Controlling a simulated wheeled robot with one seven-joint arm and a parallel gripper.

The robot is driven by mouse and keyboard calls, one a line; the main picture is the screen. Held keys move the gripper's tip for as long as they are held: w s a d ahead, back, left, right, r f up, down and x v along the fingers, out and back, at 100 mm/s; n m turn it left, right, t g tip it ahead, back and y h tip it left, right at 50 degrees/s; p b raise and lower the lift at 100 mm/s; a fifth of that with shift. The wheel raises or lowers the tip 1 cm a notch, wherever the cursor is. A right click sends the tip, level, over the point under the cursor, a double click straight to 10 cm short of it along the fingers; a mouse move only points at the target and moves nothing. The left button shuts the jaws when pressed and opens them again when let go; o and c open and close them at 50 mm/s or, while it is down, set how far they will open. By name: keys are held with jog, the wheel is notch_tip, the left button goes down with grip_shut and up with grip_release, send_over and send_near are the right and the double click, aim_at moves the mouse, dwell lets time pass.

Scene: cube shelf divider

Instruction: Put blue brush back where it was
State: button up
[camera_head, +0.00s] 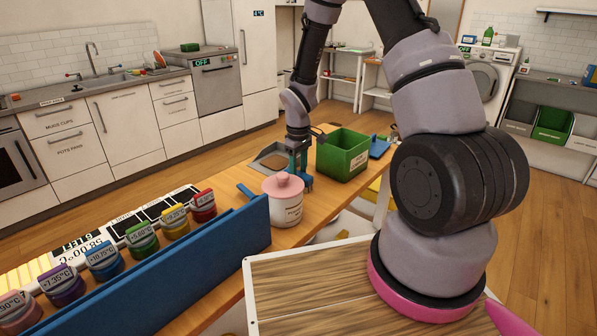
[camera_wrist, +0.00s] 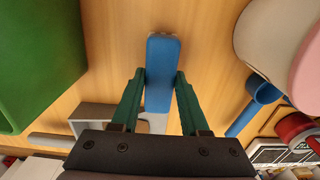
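The blue brush (camera_head: 307,182) is at my gripper (camera_head: 299,166), over the wooden table between the pink-lidded jar and the green box in the head view. In the wrist view the brush (camera_wrist: 162,57) lies lengthwise between the two green fingers of my gripper (camera_wrist: 160,74). The fingers sit close against both of its sides and appear shut on it. Pale edges show at its ends. I cannot tell whether the brush touches the table.
The green box (camera_head: 343,155) stands close to the right of my gripper. The pink-lidded jar (camera_head: 284,206) is in front. A grey tray (camera_head: 268,158) is behind left. A blue handle (camera_head: 246,190) lies beside the jar. A blue panel (camera_head: 190,262) and coloured jars stand left.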

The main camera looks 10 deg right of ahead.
aim_at(299, 172)
jog(key=shift+o, duration=0.2)
jog(key=o, duration=0.6)
jog(key=shift+c, duration=0.2)
jog(key=shift+r, duration=4)
